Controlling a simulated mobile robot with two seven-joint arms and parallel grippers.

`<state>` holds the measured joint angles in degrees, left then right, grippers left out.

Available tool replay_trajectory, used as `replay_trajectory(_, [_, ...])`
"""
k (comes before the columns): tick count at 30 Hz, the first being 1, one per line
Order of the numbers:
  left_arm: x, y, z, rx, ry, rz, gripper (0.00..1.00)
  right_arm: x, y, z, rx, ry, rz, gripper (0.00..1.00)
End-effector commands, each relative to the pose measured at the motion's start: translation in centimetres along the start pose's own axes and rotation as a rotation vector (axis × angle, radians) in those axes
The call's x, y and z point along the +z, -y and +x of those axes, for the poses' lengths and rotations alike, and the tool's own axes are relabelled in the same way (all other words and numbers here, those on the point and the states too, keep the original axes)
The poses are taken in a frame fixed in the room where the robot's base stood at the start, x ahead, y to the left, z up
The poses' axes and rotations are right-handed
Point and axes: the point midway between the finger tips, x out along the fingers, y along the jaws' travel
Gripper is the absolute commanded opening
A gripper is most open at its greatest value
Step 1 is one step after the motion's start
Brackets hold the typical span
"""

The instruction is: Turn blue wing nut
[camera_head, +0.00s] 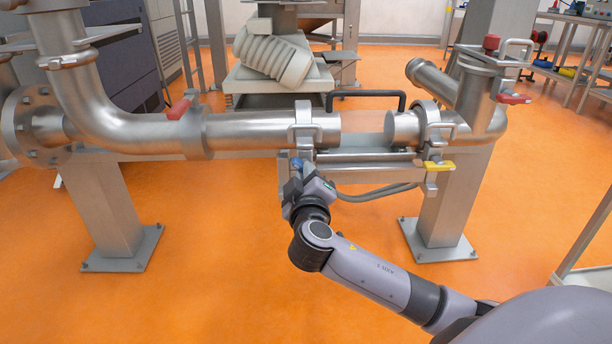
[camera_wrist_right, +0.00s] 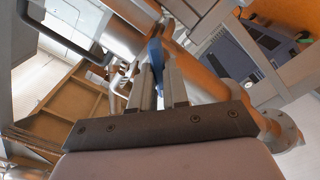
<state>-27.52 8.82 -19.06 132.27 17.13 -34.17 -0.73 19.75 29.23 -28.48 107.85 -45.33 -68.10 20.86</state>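The blue wing nut (camera_head: 297,163) sits at the lower side of the pipe clamp (camera_head: 303,132) on the left pipe, mostly covered by my gripper in the head view. My right gripper (camera_head: 298,176) reaches up to it from below. In the right wrist view, the blue wing nut (camera_wrist_right: 155,58) stands between the two fingers (camera_wrist_right: 160,85) of my right gripper. The fingers are close together, one on each side of it, and look shut on it. My left gripper is in neither view.
A yellow wing nut (camera_head: 438,166) is on the right clamp (camera_head: 430,125). A gap separates the left pipe (camera_head: 255,131) from the right pipe end (camera_head: 400,127). A black bar handle (camera_head: 365,94) and a grey hose (camera_head: 375,193) are close by. Red valve handles (camera_head: 180,108) project from the pipes.

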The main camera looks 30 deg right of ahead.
Motion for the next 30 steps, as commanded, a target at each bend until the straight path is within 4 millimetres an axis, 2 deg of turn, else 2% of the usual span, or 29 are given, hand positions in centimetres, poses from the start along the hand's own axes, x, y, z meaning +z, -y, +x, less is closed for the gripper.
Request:
replay_trajectory(10, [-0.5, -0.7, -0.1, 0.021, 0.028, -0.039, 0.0, -0.1, -0.2, 0.0, -0.002, 0.003, -0.086, 0.0])
replay_trajectory(12, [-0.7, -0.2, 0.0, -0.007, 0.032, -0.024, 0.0, -0.2, -0.2, -0.1, -0.003, 0.003, -0.128, 0.0])
replay_trajectory(30, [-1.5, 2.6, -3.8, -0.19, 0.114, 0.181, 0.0, -0.1, -0.2, -0.1, -0.003, 0.003, -0.589, 0.0])
